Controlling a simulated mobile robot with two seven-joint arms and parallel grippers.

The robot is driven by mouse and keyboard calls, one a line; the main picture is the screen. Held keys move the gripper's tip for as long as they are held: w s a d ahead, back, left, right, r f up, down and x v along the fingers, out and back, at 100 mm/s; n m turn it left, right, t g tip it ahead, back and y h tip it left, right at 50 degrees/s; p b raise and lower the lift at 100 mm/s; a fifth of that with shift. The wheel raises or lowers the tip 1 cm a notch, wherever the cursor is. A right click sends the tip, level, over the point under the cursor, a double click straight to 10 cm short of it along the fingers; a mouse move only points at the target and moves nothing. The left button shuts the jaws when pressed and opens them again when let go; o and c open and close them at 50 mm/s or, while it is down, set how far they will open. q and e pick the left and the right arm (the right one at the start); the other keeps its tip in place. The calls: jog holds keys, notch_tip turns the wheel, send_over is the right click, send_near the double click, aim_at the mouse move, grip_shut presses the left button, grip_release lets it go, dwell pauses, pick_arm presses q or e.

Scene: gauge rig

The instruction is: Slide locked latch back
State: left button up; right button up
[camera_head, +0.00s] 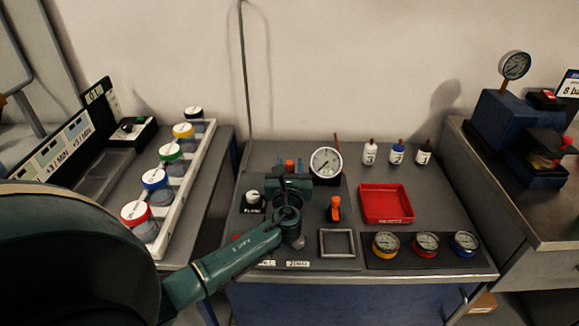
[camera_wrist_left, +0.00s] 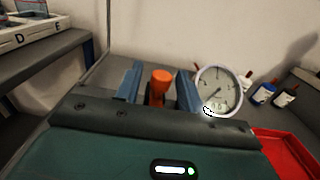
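An orange knob (camera_head: 290,164), which may be the latch, stands beside the white-faced dial gauge (camera_head: 326,162) on the middle bench. It shows between my left gripper's fingers in the left wrist view (camera_wrist_left: 160,82), with a gap on each side. My left gripper (camera_head: 290,168) is open, its blue fingers pointing toward the back of the bench. The gripper body hides what lies under the knob. A second orange-handled part (camera_head: 335,208) stands to the right of my gripper. I cannot tell whether the latch is locked. My right gripper is not in view.
A red tray (camera_head: 386,203) and a grey square frame (camera_head: 337,243) lie to the right of my left arm. Several small bottles (camera_head: 397,153) stand at the back. Small gauges with coloured rims (camera_head: 426,243) sit at the front right. Lidded jars (camera_head: 155,182) line the left bench.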

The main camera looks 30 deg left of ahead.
pick_arm(q)
grip_shut()
dwell(0.4)
